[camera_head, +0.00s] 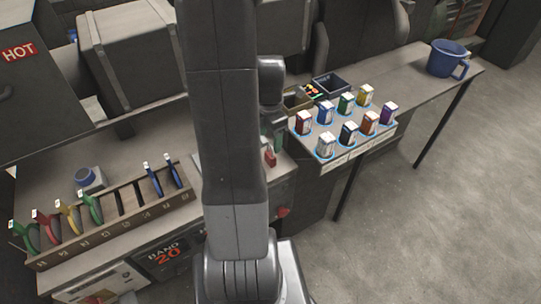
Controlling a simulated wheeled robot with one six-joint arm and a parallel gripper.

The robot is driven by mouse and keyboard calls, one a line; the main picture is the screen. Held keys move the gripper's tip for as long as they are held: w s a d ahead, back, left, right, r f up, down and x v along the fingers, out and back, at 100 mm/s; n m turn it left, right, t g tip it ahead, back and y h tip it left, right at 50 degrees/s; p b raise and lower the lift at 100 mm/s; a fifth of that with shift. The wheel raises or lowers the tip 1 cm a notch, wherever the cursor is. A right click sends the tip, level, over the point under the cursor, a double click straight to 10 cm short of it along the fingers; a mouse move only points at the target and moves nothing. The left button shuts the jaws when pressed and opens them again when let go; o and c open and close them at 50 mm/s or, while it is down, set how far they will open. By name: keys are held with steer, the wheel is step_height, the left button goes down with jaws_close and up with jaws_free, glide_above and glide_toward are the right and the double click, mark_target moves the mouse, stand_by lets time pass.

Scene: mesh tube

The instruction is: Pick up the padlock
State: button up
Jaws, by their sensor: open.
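I cannot pick out a padlock with certainty. A small red object with a white part (270,156) stands on the bench just right of my arm, too small and partly covered to name. My arm rises through the middle of the view and hides part of the bench behind it. A rounded dark link of mine shows at its right side. My gripper's fingertips are not visible.
A board (334,159) on the right holds several small coloured items in blue rings. Small dark bins (331,84) stand behind it. A blue mug (447,60) stands on the far right bench. A wooden rack (112,226) with coloured, tagged items is at left.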

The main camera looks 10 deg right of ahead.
mark_target(270, 145)
steer(key=shift+s+f, duration=0.15)
steer(key=shift+f, duration=0.7)
steer(key=shift+f+p, duration=0.55)
steer(key=shift+f, duration=1.95)
steer(key=c, duration=1.1)
steer(key=shift+d+r, duration=0.1)
